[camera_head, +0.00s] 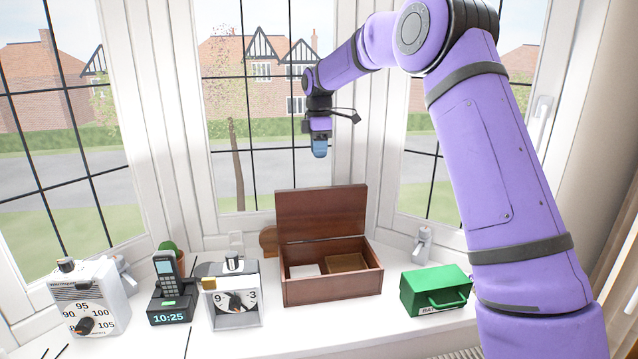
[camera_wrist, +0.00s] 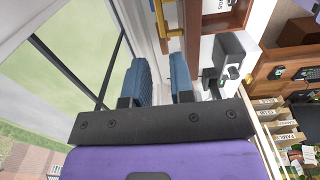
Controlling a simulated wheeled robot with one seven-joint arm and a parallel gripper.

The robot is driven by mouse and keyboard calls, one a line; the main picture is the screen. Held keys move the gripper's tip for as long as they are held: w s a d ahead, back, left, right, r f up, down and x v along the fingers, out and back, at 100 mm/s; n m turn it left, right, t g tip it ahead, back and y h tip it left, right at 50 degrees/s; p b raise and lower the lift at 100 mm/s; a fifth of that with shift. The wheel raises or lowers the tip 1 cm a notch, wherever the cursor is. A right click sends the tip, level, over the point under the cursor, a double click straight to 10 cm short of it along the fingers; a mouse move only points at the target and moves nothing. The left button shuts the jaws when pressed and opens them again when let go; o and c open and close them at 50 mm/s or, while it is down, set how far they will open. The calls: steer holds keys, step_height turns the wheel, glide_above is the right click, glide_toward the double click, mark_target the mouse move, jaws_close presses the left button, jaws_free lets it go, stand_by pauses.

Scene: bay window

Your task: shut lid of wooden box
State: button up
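The brown wooden box (camera_head: 332,290) stands on the white window sill, right of the middle in the head view. Its lid (camera_head: 320,213) is open and stands nearly upright at the back. Inside are a white item (camera_head: 305,271) and a brown square piece or compartment (camera_head: 346,263). My gripper (camera_head: 319,150) hangs in front of the window above the lid's top edge, apart from it. In the wrist view its two blue fingers (camera_wrist: 160,75) are apart with nothing between them.
A green box (camera_head: 436,291) stands to the right. To the left are a clock-like device (camera_head: 235,302), a phone on its dock (camera_head: 170,290), a cactus (camera_head: 172,250) and a white dial device (camera_head: 88,305). The sill before the wooden box looks clear.

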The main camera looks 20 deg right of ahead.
step_height(320, 180, down, 10)
steer(key=shift+r, duration=0.1)
stand_by(0.4)
jaws_close()
